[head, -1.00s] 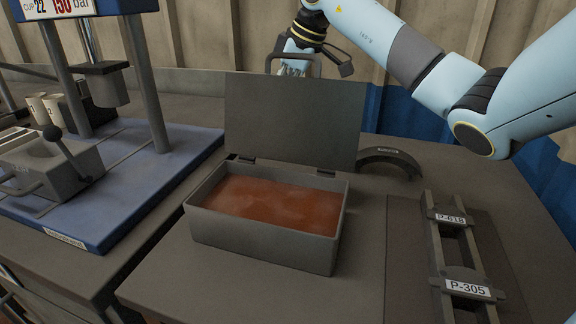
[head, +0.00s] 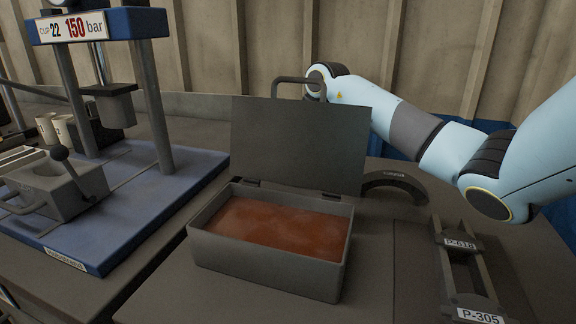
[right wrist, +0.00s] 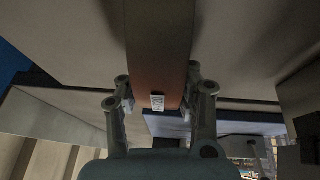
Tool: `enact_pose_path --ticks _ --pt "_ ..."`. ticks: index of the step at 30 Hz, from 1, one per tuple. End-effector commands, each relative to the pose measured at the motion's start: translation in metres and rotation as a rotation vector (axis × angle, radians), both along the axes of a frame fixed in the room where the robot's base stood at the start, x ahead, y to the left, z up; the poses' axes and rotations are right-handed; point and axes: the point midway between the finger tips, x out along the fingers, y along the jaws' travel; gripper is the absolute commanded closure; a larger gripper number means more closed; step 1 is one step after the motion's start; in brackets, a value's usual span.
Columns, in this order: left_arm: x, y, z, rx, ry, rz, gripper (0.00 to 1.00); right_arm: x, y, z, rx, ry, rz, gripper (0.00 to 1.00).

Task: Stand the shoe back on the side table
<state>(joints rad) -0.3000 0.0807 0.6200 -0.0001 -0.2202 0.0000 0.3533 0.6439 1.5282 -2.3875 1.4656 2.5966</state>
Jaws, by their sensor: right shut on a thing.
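In the right wrist view my right gripper (right wrist: 160,90) is shut on a brake shoe (right wrist: 160,45), a reddish-brown curved strip with a small white label near the fingers. The shoe runs up out of the top of that view, so its far end is cut off. In the head view my right arm reaches in from the right, and its gripper and the held shoe are hidden behind the raised box lid (head: 300,145). Another dark curved shoe (head: 396,182) stands on the table (head: 375,265), right of the box. My left gripper is not in view.
An open grey box (head: 265,262) holding a reddish-brown filling stands mid-table. A rack with labels P-618 and P-305 (head: 480,315) is at the right. A press on a blue base (head: 130,190) stands left. A corrugated wall is behind.

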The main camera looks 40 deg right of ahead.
Motion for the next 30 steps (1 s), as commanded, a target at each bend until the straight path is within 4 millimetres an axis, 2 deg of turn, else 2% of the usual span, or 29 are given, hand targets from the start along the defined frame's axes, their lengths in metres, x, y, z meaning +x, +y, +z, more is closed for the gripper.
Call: enact_pose_path --ticks 3,4,12,20,23,26,30 --pt "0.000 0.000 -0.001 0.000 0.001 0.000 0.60 0.000 0.000 -0.003 0.000 0.000 0.000 1.00" --pt "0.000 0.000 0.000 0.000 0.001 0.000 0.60 0.000 0.000 -0.003 0.001 0.001 -0.001 0.83" --pt "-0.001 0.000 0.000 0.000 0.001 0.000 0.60 0.000 0.000 -0.003 0.000 0.001 0.000 0.48" --pt "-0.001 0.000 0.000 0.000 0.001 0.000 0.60 0.000 0.000 -0.002 0.000 0.000 0.000 0.47" --pt "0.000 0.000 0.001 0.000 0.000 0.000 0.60 -0.001 -0.001 0.003 -0.001 0.000 0.000 0.47" --pt "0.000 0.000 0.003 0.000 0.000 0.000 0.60 -0.006 -0.003 0.017 -0.003 -0.001 0.000 0.47" --pt "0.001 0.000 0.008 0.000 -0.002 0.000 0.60 -0.018 -0.007 0.046 -0.006 -0.002 0.001 0.47"
